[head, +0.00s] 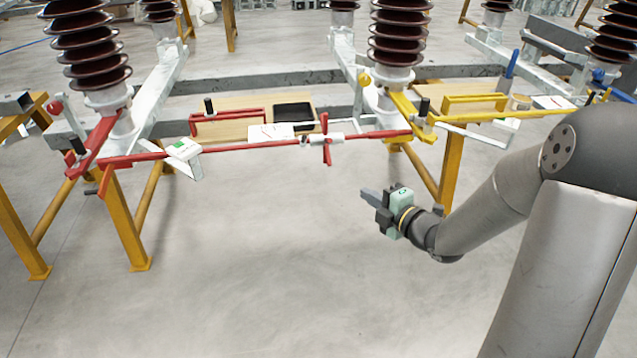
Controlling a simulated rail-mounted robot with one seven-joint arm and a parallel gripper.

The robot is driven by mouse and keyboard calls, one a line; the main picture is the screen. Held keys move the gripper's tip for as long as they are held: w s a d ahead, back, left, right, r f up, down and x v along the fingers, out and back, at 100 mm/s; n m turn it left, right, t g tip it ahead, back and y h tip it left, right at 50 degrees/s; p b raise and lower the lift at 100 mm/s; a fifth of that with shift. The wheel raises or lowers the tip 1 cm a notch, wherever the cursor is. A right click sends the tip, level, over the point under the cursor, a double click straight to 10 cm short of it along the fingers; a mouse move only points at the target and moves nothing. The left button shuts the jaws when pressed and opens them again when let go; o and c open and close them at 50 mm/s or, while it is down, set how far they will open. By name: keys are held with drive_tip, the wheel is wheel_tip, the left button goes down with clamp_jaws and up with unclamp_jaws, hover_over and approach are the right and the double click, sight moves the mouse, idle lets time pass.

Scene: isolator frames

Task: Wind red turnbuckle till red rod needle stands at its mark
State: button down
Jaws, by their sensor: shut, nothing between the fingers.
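The red rod (235,149) runs level between the two red-and-yellow frame ends. The red turnbuckle (327,139) sits on it right of the middle, a pale sleeve with a red cross-shaped handle standing roughly upright. A small white plate (270,132) lies just behind the rod, left of the turnbuckle; its markings are too small to read, and I cannot make out the needle or its mark. My gripper (368,195) is shut and empty, below and right of the turnbuckle, clear of the rod, with its fingers pointing left.
Behind the rod are a red handle bar (227,115) and a black tray (294,112) on a wooden board. A yellow rod (490,118) is at right. Yellow legs (122,220) stand at left. The floor in front is clear.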

drive_tip(key=w+a+n+y, duration=0.2)
drive_tip(key=w+a, duration=0.7)
drive_tip(key=w, duration=0.1)
drive_tip(key=shift+a+f+b, duration=0.2)
drive_tip(key=shift+a+b, duration=0.1)
drive_tip(key=shift+f, duration=0.1)
drive_tip(key=b, duration=0.2)
drive_tip(key=shift+w+f+n+t+y+b, duration=0.1)
drive_tip(key=shift+f+n+t+y+b, duration=0.05)
drive_tip(key=shift+n+t+y+b, duration=0.2)
drive_tip(key=shift+w+f+y+b, duration=0.1)
drive_tip(key=shift+y+b, duration=0.15)
drive_tip(key=shift+b, duration=0.45)
